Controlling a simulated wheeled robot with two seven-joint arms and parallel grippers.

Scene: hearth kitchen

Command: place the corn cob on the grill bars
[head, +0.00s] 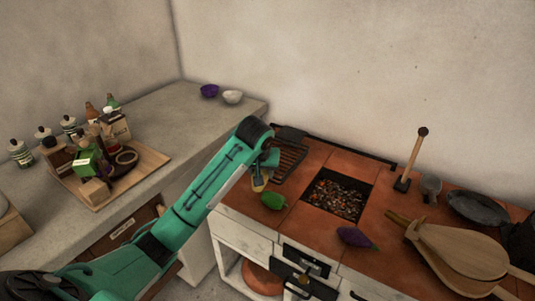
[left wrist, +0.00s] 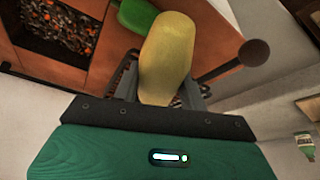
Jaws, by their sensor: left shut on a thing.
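My left gripper (head: 264,172) is shut on the yellow corn cob (head: 260,183), at the front left of the tiled hearth top. In the left wrist view the cob (left wrist: 168,55) sticks out from between the fingers (left wrist: 168,97), which cover part of its near end. The dark grill bars (head: 289,160) lie just right of and behind the gripper in the head view. In the left wrist view parts of the grill bars (left wrist: 130,68) show below the cob. The gap between cob and bars cannot be judged. My right gripper is not in view.
A green pepper (head: 273,201) lies in front of the grill. An ember pit (head: 337,198) is to the right, with a purple eggplant (head: 356,238) near the front edge. Bellows (head: 460,252) lie at far right. A loaded wooden tray (head: 150,162) sits on the left counter.

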